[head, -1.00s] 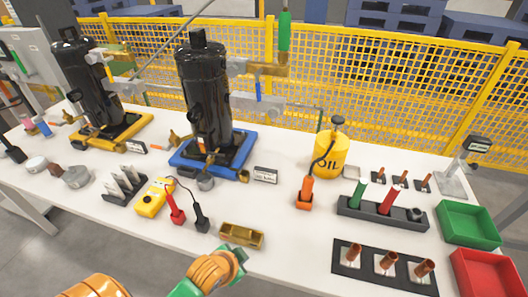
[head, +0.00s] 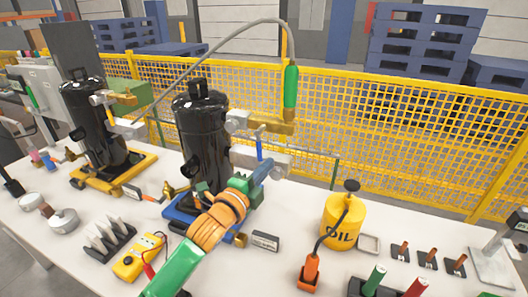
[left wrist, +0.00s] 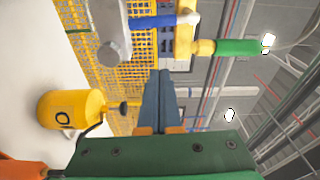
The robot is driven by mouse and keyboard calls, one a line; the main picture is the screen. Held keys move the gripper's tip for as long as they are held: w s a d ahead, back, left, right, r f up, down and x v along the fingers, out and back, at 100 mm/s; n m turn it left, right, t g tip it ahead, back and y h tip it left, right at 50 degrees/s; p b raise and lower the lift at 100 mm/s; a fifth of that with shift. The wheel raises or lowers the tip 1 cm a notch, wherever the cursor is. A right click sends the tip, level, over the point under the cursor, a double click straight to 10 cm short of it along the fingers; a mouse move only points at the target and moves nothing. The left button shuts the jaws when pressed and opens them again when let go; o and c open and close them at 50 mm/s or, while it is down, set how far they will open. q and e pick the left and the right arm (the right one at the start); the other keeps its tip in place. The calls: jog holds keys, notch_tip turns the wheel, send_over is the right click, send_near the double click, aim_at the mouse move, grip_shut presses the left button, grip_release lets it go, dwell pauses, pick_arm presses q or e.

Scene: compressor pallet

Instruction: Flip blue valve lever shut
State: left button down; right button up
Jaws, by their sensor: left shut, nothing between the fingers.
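The blue valve lever (head: 259,147) hangs down below a brass fitting (head: 268,127) beside the black compressor (head: 203,135). It also shows at the top of the left wrist view (left wrist: 152,21), with a white end to its right. My left gripper (head: 268,166) is just below the lever in the head view, with its fingers shut and empty. In the left wrist view its blue-grey fingers (left wrist: 155,98) are together, and a gap shows between them and the lever. My gripper and arm hide part of the blue base (head: 180,213) of the compressor. My right gripper is not in view.
A green-handled hose (head: 291,87) rises above the brass fitting. A silver manifold (head: 262,160) sits behind my gripper. A yellow oil can (head: 343,220) stands to the right. A second black compressor (head: 92,125) stands to the left. Yellow mesh fence (head: 400,150) runs behind the table.

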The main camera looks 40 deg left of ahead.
aim_at(259, 156)
pick_arm(q)
jog(key=w, duration=0.6)
jog(key=shift+m, duration=0.6)
jog(key=a+p, duration=0.1)
jog(key=s+a, duration=0.1)
jog(key=a, duration=0.1)
jog(key=a+p, duration=0.1)
jog(key=a, duration=0.1)
jog(key=shift+s+f+p, duration=0.3)
jog(key=shift+s, duration=0.1)
